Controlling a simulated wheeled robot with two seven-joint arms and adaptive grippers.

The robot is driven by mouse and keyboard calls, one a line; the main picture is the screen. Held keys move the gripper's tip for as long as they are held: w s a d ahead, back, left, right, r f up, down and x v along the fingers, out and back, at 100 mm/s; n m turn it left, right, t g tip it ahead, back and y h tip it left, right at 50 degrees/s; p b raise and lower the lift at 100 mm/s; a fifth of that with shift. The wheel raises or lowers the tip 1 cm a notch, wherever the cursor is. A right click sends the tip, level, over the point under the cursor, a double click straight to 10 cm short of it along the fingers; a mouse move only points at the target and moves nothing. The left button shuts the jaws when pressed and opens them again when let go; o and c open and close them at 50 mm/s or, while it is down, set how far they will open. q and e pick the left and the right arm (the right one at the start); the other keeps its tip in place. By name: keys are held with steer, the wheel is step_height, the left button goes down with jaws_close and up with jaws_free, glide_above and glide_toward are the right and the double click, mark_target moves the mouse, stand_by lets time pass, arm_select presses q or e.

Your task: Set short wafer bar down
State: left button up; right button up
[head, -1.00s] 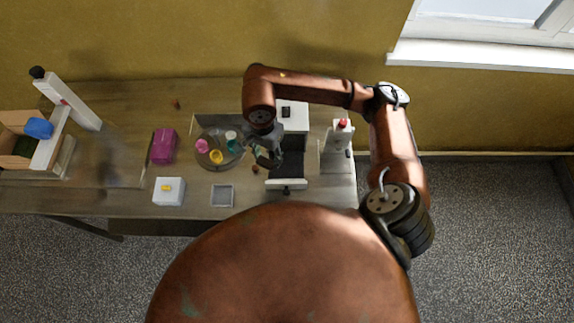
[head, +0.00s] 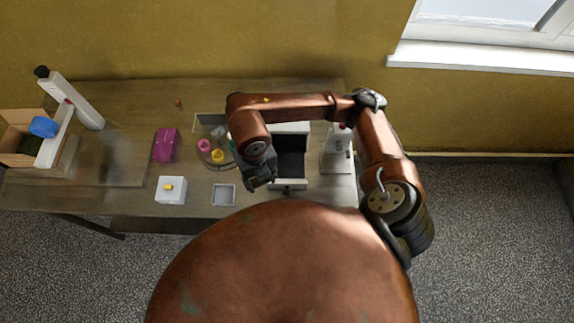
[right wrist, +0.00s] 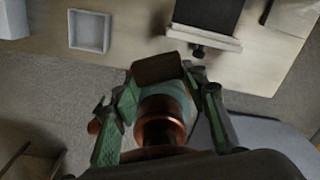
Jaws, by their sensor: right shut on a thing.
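The short wafer bar (right wrist: 157,68) is a dark brown block held between the green fingers of my right gripper (right wrist: 160,78). In the head view my right gripper (head: 260,181) hangs at the left front corner of the machine with the black mesh belt (head: 290,165); the bar cannot be made out there. The belt also shows at the top of the right wrist view (right wrist: 208,12), behind a white front bar (right wrist: 203,38). The bar appears above and apart from the table; its exact height cannot be told. My left gripper is not in view.
A small square grey tray (head: 232,196) lies left of the gripper. A white box (head: 171,197), a magenta box (head: 165,145) and a round tray (head: 222,165) with colored cups stand further left. A white device (head: 337,160) stands right of the belt.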

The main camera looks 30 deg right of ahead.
steer(key=s+m, duration=0.1)
steer(key=m, duration=0.3)
steer(key=m+p, duration=0.1)
steer(key=p, duration=0.1)
glide_above(287, 172)
steer(key=a, duration=0.1)
steer(key=f, duration=0.7)
steer(key=shift+s+f, duration=0.35)
steer(key=shift+f, duration=0.05)
steer(key=shift+w+d+f, duration=0.3)
steer(key=shift+d+f, duration=0.1)
steer(key=shift+f, duration=0.3)
steer(key=f, duration=0.3)
steer(key=shift+d, duration=0.2)
steer(key=shift+f, duration=0.25)
steer(key=shift+f, duration=0.1)
